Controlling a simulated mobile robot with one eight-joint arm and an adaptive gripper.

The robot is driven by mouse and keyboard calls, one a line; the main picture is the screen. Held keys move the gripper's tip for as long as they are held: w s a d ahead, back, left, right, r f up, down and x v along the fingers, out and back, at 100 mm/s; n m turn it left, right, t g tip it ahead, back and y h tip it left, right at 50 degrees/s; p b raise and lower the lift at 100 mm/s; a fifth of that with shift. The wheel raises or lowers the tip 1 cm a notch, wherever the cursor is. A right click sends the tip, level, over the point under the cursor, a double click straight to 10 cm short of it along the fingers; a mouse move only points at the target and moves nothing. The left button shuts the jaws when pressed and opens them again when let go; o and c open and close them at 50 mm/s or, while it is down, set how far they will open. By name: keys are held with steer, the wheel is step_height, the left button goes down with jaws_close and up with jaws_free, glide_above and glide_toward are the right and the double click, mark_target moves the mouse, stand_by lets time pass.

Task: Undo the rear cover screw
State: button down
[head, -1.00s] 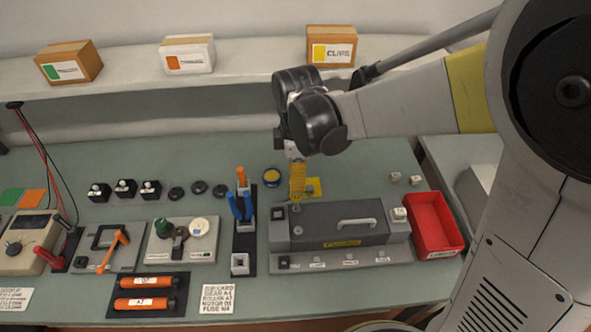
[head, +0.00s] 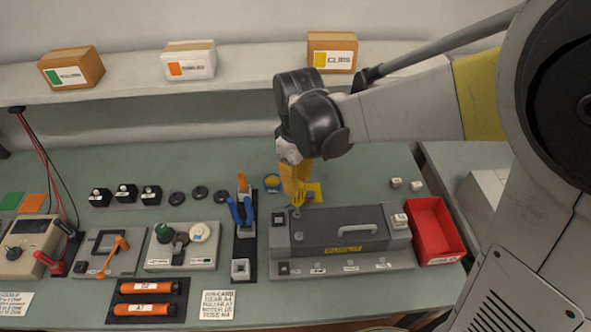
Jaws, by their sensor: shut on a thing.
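The grey fuser unit (head: 345,226) has a handle on top and a yellow label on its front, and lies on a grey base plate (head: 360,264). My gripper (head: 292,170) is above its rear left corner, pointing down. It is shut on a yellow tool that looks like a screwdriver (head: 294,184). The tool's lower end meets the rear left part of the unit, where a small round screw-like spot (head: 297,213) shows. Whether the tip sits in a screw head is too small to tell. A second round spot (head: 298,236) lies nearer the front.
A red tray (head: 434,228) stands right of the unit. A black tool rack (head: 243,262) with blue and orange handled tools stands close on its left. A yellow patch (head: 315,190) lies behind. A shelf with boxes (head: 332,52) runs along the back.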

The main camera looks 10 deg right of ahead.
steer(key=m, duration=1.3)
steer(key=shift+b, duration=0.3)
steer(key=m, duration=0.3)
steer(key=shift+m, duration=0.3)
steer(key=shift+f+b, duration=0.4)
steer(key=n, duration=0.7)
